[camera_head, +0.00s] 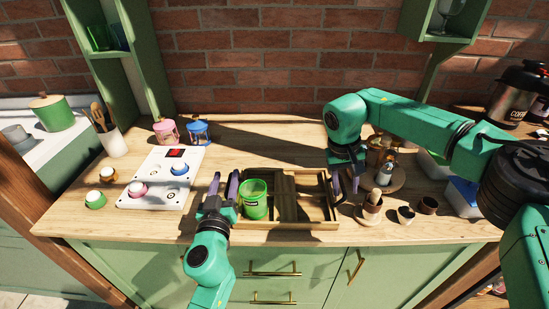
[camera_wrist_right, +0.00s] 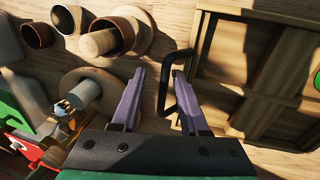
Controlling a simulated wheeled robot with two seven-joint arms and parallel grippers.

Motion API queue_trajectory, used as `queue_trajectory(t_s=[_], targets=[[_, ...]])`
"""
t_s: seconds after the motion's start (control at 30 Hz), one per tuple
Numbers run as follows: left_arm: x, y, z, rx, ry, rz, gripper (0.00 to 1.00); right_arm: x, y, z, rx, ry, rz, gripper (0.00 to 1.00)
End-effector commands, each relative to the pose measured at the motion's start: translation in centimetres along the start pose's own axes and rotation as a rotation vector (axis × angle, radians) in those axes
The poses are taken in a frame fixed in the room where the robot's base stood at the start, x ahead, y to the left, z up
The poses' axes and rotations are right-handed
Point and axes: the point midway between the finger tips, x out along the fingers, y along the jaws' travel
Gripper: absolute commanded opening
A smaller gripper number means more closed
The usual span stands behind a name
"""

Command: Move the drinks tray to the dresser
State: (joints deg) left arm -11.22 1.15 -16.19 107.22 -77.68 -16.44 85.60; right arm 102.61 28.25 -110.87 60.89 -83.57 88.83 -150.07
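The drinks tray (camera_head: 308,224) is a wooden, divided tray with a black handle at its right end. It lies on the wooden top of a green cabinet in the head view, and its right part shows in the right wrist view (camera_wrist_right: 205,72). My right gripper (camera_head: 345,184) is open at the right end. In the right wrist view, its fingers (camera_wrist_right: 157,76) stand apart, with the black handle (camera_wrist_right: 163,90) between them.
Left of the tray is a white panel (camera_head: 150,197) with coloured knobs, with pink (camera_head: 166,131) and blue (camera_head: 197,132) lanterns behind. Right of it are wooden cups (camera_head: 372,207) and a round board with bottles. A brick wall (camera_head: 250,85) closes the back.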

Motion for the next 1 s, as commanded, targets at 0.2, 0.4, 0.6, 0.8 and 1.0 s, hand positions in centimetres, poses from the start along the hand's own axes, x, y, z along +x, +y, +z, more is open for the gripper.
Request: queue_trajectory(t_s=[0.2,0.4,0.6,0.8,1.0], targets=[[-0.3,-0.4,2.6,0.013,-0.046,-0.007,0.47,0.3,-0.3,0.0,-0.004,0.001,-0.004,0.43],[-1.7,-0.3,2.3,0.011,-0.04,-0.005,0.47,0.3,-0.4,0.0,-0.005,0.002,-0.005,0.43],[-5.8,0.0,0.8,0.012,-0.014,0.003,0.47,0.2,-0.4,0.0,-0.005,0.002,-0.005,0.43],[-8.8,0.3,-0.3,0.007,0.008,0.007,0.47,0.2,-0.4,0.1,-0.006,-0.001,-0.004,0.43],[-9.3,0.4,-0.6,0.002,0.016,0.006,0.47,-1.4,-0.4,0.0,-0.006,0.004,-0.006,0.43]])
